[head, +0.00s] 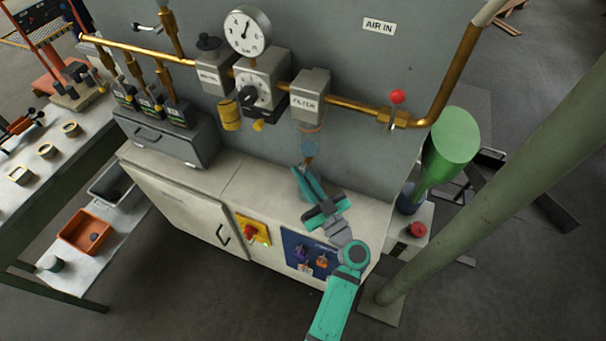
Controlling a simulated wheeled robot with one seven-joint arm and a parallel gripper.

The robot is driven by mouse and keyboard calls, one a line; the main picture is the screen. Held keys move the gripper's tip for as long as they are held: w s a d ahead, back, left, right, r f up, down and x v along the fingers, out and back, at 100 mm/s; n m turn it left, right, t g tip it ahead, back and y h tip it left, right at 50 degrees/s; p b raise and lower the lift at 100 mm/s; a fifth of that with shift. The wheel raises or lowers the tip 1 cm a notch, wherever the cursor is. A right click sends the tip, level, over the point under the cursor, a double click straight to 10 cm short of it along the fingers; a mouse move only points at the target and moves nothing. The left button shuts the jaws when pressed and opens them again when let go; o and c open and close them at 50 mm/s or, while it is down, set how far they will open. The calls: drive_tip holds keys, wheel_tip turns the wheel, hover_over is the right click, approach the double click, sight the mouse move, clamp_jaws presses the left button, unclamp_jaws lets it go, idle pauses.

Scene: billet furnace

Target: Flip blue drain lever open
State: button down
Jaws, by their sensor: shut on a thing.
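The grey filter block (310,92) hangs on the brass air pipe at the right of the panel. Below it is its clear bowl (309,136), with a bluish lower end and a small brownish drain fitting (309,160) underneath. My teal gripper (305,172) reaches up from the lower right, its fingertips right at this drain, just under the bowl. The fingers are close together and shut on the blue drain lever. They hide the lever, so its angle cannot be told.
A round pressure gauge (248,31) and a regulator (262,82) stand left of the filter. A red valve handle (397,97) is to the right. The cream cabinet (190,210) lies below, with a yellow-and-red switch (254,228). A green post (490,170) stands at right.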

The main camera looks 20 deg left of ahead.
drive_tip(key=shift+r, duration=0.15)
drive_tip(key=c, duration=2.2)
unclamp_jaws()
